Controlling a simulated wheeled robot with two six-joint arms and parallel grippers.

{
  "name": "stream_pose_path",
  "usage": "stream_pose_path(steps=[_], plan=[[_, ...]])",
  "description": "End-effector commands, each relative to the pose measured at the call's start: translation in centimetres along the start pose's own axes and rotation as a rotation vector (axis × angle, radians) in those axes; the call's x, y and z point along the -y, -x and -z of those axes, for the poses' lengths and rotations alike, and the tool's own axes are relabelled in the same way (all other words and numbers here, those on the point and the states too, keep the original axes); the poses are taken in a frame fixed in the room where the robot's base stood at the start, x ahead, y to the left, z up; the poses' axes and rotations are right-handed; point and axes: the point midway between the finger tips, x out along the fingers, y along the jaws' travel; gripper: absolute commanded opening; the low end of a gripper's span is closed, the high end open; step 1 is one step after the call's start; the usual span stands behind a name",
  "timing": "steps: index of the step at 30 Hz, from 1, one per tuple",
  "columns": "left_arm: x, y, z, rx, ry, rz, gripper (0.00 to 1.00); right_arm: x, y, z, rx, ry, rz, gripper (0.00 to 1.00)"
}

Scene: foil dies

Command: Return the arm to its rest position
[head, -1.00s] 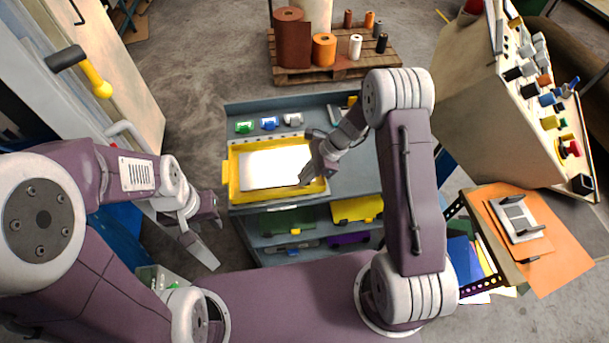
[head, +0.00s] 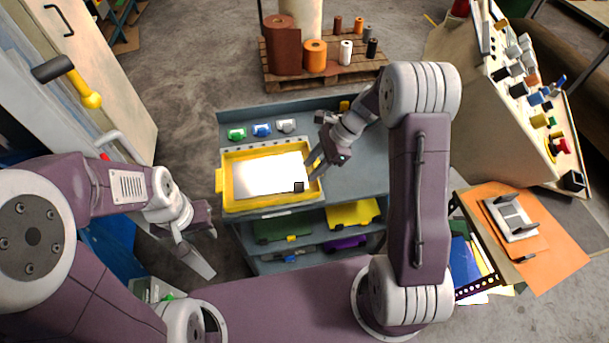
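My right gripper (head: 315,167) is at the right edge of a yellow tray (head: 219,181) on the grey cart. Its fingers look apart, with nothing seen between them. The tray holds a white sheet (head: 262,175). A small black square (head: 298,186) lies at the sheet's lower right corner. My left gripper (head: 208,250) hangs to the lower left of the cart, clear of it. Its fingers look spread and empty.
Green, blue and white small items (head: 261,130) sit in a row on the cart (head: 355,185) behind the tray. Lower shelves hold a yellow piece (head: 352,214) and others. A control panel (head: 500,120) stands right, a pallet with rolls (head: 285,80) behind. A table with orange sheets (head: 555,245) is lower right.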

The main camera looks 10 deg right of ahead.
Motion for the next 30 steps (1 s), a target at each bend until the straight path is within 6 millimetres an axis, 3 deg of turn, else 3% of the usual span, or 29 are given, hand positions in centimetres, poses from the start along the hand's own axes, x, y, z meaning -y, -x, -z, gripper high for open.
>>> stream_pose_path(steps=[12, 14, 16, 19, 24, 27, 30], plan=[[0.0, 0.0, 0.0, 0.000, 0.000, 0.000, 0.38, 0.0, 0.6, -0.2, 0.000, 0.006, -0.003, 0.38], [0.0, 0.0, 0.0, 0.000, 0.000, 0.000, 0.38, 0.4, 1.3, -1.3, -0.005, 0.035, 0.014, 0.38], [0.0, 0.0, 0.0, 0.000, 0.000, 0.000, 0.38, 0.3, 2.9, -3.7, -0.015, 0.093, 0.041, 0.38], [0.0, 0.0, 0.0, 0.000, 0.000, 0.000, 0.38, -4.2, 4.5, -5.5, -0.106, 0.249, 0.012, 0.38], [0.0, 0.0, 0.0, 0.000, 0.000, 0.000, 0.38, -13.2, 5.7, -1.9, -0.374, 0.868, -0.126, 0.38], [0.0, 0.0, 0.0, 0.000, 0.000, 0.000, 0.38, -16.4, 5.6, 1.2, -0.462, 1.225, -0.251, 0.38], [0.0, 0.0, 0.0, 0.000, 0.000, 0.000, 0.38, -16.6, 5.4, 2.5, -0.491, 1.445, -0.323, 0.38]])
